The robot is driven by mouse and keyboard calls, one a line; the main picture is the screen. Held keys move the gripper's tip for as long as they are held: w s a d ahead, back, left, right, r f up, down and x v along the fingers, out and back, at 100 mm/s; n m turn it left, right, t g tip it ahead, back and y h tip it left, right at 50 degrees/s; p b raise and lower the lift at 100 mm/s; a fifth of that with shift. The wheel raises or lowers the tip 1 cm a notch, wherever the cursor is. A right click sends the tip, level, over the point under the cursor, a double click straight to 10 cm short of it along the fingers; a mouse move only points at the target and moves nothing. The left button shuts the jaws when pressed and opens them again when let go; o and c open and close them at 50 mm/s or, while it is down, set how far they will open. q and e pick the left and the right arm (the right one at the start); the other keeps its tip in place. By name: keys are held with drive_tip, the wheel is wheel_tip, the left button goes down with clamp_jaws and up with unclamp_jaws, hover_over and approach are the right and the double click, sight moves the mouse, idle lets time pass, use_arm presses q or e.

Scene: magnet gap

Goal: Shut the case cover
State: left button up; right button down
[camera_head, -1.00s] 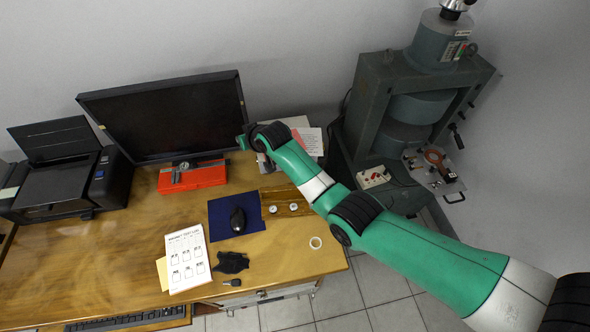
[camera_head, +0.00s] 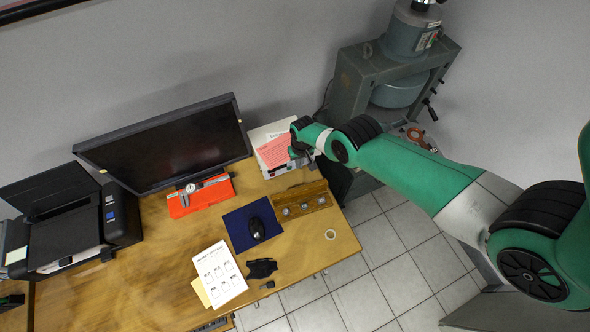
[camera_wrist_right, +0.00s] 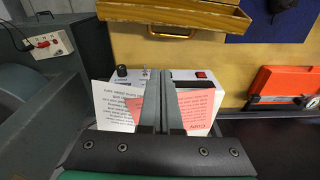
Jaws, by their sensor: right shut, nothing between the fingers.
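A wooden case (camera_head: 305,206) with round metal pieces in it sits on the desk, right of the mouse mat. Its cover (camera_head: 297,190) appears to stand open at the back of the case. In the right wrist view, the cover (camera_wrist_right: 195,12) is at the top, with a brass handle (camera_wrist_right: 170,35) on the side toward me. My right gripper (camera_wrist_right: 163,72) is shut and empty behind the case, over the papers and apart from the cover. In the head view, the right gripper (camera_head: 311,155) is partly hidden by its own wrist. My left gripper is not in view.
Papers (camera_head: 274,150) lie over a device behind the case. A monitor (camera_head: 165,145) and an orange case (camera_head: 201,196) with a dial gauge are to the left. A mouse (camera_head: 257,228) and a tape ring (camera_head: 330,234) are nearby. A grey press (camera_head: 385,75) stands at the right.

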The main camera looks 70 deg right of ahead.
sight(298, 190)
drive_tip(key=f+b, duration=1)
drive_tip(key=shift+w+d+f+b, duration=0.2)
drive_tip(key=shift+w+f+b, duration=0.1)
drive_tip(key=r+p, duration=0.1)
drive_tip(key=p, duration=0.1)
drive_tip(key=r+p, duration=0.1)
drive_tip(key=p, duration=0.1)
drive_tip(key=shift+s+a+r, duration=0.3)
drive_tip(key=shift+s, duration=0.05)
drive_tip(key=s+a+p, duration=0.1)
drive_tip(key=p, duration=0.1)
drive_tip(key=shift+a+r+p, duration=0.1)
drive_tip(key=shift+a+p, duration=0.1)
drive_tip(key=shift+p, duration=0.2)
drive_tip(key=shift+s+a+p, duration=0.35)
drive_tip(key=shift+s+p, duration=0.05)
drive_tip(key=shift+p, duration=0.1)
drive_tip(key=shift+a+f, duration=0.1)
drive_tip(key=shift+f, duration=0.15)
drive_tip(key=shift+s, duration=0.1)
